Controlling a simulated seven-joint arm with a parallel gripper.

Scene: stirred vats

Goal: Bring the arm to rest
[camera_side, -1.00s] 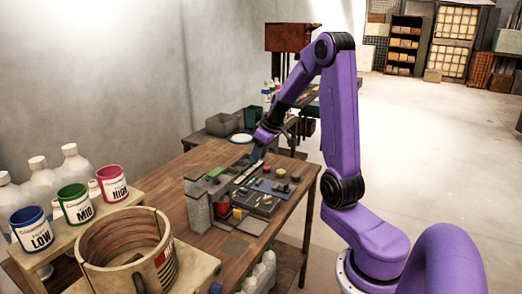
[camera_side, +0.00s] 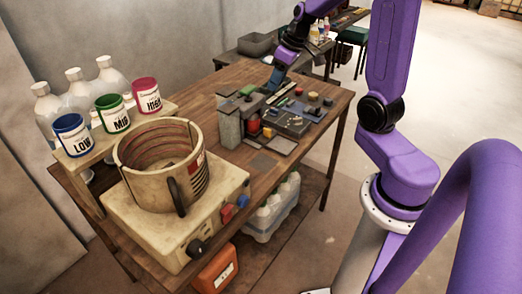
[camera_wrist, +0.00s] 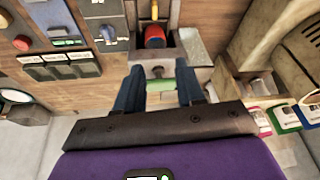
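My gripper (camera_side: 275,80) is low over the far part of the wooden bench, next to a small grey fixture. In the wrist view its two dark blue fingers (camera_wrist: 161,88) stand apart. A small green piece (camera_wrist: 160,85) shows between them; I cannot tell whether they touch it. My purple arm reaches in from the right in the side view, with its upper links cut off by the top edge.
A grey block fixture (camera_side: 230,128) with a red part (camera_side: 254,125) stands near the gripper. A round vat (camera_side: 150,182) on a cream base (camera_side: 222,190), LOW, MID and HIGH cups, and clear bottles (camera_side: 106,72) are at left. Bare wood (camera_side: 200,95) lies behind the fixture.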

